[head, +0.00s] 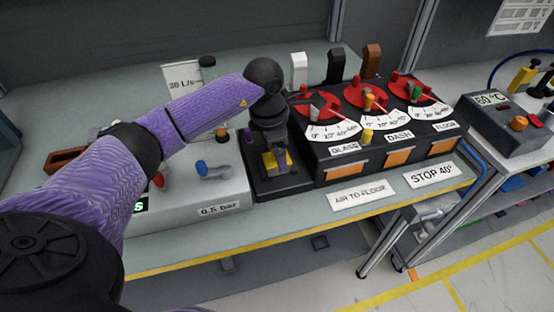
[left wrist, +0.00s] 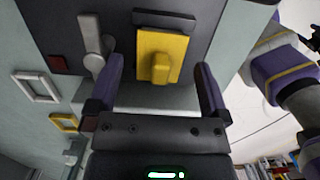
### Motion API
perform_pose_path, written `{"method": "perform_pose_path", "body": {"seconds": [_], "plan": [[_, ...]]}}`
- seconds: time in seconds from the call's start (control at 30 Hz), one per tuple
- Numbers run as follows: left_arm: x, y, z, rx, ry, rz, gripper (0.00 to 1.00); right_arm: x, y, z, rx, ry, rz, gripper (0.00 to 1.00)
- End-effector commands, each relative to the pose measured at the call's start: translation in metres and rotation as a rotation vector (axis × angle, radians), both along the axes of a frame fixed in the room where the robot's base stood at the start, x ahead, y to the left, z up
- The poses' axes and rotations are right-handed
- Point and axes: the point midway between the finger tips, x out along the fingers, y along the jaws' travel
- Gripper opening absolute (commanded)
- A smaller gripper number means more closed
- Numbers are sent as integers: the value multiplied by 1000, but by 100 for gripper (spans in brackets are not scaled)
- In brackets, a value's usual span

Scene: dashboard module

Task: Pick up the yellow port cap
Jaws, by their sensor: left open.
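The yellow port cap (left wrist: 160,58), a flat yellow plate with a raised knob, sits on a dark panel in the left wrist view. In the head view, yellow parts of it (head: 288,158) show on a low dark block, partly hidden by my gripper. My left gripper (left wrist: 160,88) is open and empty. Its two purple-sided fingers stand left and right of the cap in the wrist view, with clear gaps on both sides. In the head view my left gripper (head: 275,160) points down over the dark block. I cannot tell how far the fingertips are above it.
A grey lever (left wrist: 91,45) stands beside the cap in the wrist view. The dark dial module (head: 375,148), with red dials and orange flaps, is close to the right. A grey box with a blue valve (head: 213,170) is left. Signs lie along the bench's front.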

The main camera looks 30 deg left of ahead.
Motion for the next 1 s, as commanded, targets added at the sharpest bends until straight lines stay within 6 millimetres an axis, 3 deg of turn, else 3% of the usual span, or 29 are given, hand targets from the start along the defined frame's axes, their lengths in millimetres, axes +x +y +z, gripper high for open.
{"method": "perform_pose_path", "body": {"seconds": [0.03, 0.23, 0.63, 0.87, 1.0], "plan": [[0, -1, -9, 0, 3, 0, 100, -1, 0, -3, 0, 1, 0, 66], [1, -1, -8, 0, 0, -1, 98, 0, -1, -2, -1, 0, 1, 66], [1, -1, -8, -1, -1, -1, 13, 0, -1, -2, -2, 0, 1, 66], [1, -1, -5, -1, -2, -1, 11, 0, -2, -1, -2, 0, 1, 66], [2, -1, 26, -1, -7, -1, 11, 1, -2, 8, -3, -3, 2, 66]]}}
